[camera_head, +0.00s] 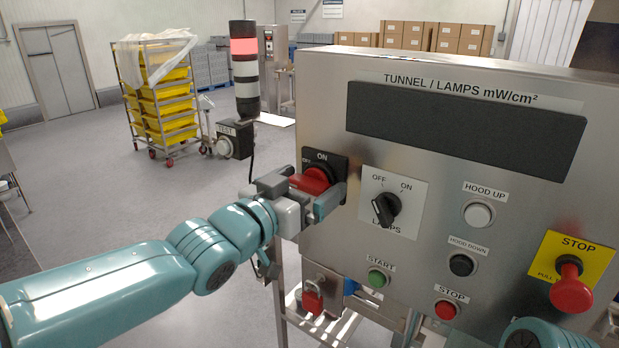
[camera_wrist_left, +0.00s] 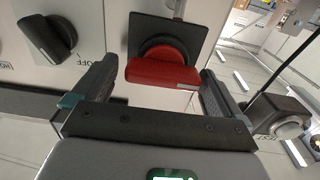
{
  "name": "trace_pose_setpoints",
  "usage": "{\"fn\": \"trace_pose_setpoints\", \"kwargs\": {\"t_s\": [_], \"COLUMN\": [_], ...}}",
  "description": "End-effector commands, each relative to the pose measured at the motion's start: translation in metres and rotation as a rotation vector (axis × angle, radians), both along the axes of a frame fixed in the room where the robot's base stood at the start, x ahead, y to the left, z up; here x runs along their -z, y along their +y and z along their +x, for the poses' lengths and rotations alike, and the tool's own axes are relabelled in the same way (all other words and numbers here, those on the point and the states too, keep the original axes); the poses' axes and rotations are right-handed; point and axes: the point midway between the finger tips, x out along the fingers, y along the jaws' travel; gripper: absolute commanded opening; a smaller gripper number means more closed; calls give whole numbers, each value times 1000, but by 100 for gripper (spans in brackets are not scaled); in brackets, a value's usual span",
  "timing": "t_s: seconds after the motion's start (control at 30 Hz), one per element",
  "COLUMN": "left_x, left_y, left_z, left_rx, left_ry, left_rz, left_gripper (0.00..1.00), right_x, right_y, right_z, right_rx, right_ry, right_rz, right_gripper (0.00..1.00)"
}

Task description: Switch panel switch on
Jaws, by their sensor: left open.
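The red rotary panel switch (camera_head: 315,181) sits on a black plate marked ON, at the left edge of the steel control panel (camera_head: 450,165). My left gripper (camera_head: 308,192) is at this switch, with its fingers on either side of the red handle and partly hiding it. In the left wrist view, the red handle (camera_wrist_left: 163,72) lies crosswise between the two open fingers (camera_wrist_left: 158,82). The fingers look apart from the handle, though contact at its ends is hard to tell. My right gripper is not in view.
A black LAMPS selector (camera_head: 386,208) is just right of the switch. START (camera_head: 376,278) and STOP (camera_head: 445,310) buttons and a red emergency stop (camera_head: 571,290) are further along. A red padlock (camera_head: 312,298) hangs below. A stack light (camera_head: 244,70) stands left.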

Motion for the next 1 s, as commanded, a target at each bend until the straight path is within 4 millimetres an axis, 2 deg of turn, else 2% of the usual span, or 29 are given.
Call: {"fn": "trace_pose_setpoints", "kwargs": {"t_s": [0.13, 0.37, 0.47, 0.5, 0.53, 0.77, 1.0], "left_x": [0, 0, 0, 0, 0, 1, 3], "left_y": [-4, -4, -5, -5, -5, -5, -5], "left_z": [8, 8, 8, 8, 8, 8, 7], "left_rx": [0, 0, 0, 0, 0, 0, 1], "left_ry": [0, -1, -1, -1, -1, -9, -71], "left_rz": [0, -1, -1, -1, -1, 11, 96], "left_gripper": [100, 100, 71, 58, 55, 55, 55], "right_x": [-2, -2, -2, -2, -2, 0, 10], "right_y": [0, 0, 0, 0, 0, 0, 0], "right_z": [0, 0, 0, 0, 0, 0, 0], "right_rx": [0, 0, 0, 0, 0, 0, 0], "right_ry": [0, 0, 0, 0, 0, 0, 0], "right_rz": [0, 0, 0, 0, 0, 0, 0], "right_gripper": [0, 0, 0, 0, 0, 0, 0]}}
